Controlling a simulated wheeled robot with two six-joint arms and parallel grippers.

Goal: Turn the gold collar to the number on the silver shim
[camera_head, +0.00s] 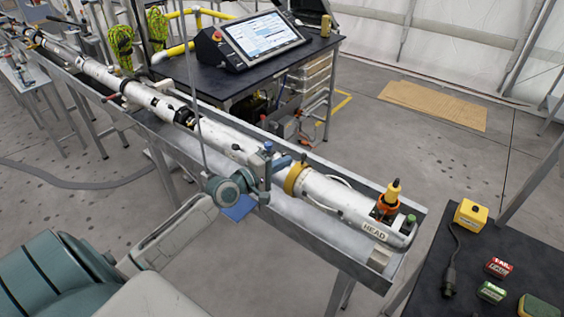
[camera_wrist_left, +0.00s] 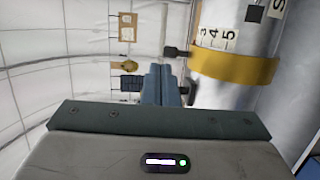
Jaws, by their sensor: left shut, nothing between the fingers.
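The gold collar (camera_head: 293,180) is a band around the long white tube (camera_head: 335,197), near its HEAD end. In the left wrist view the collar (camera_wrist_left: 235,68) shows large, with the printed numbers 3, 4 and 5 on the white tube (camera_wrist_left: 232,15) beside it. A small dark knob (camera_wrist_left: 172,52) sticks out from the collar's left side. My left gripper (camera_head: 289,160) is shut and empty close by the collar. Its fingers (camera_wrist_left: 160,85) are just below the knob in the wrist view; I cannot tell whether they touch it. I cannot make out the silver shim. My right gripper is not in view.
The tube lies in a long metal trough (camera_head: 408,238). A dark bench (camera_head: 215,85) with a tilted screen (camera_head: 262,40) stands behind it. A dark table (camera_head: 470,270) at lower right holds a yellow box (camera_head: 470,215) and small red and green boxes. Open floor lies at the right back.

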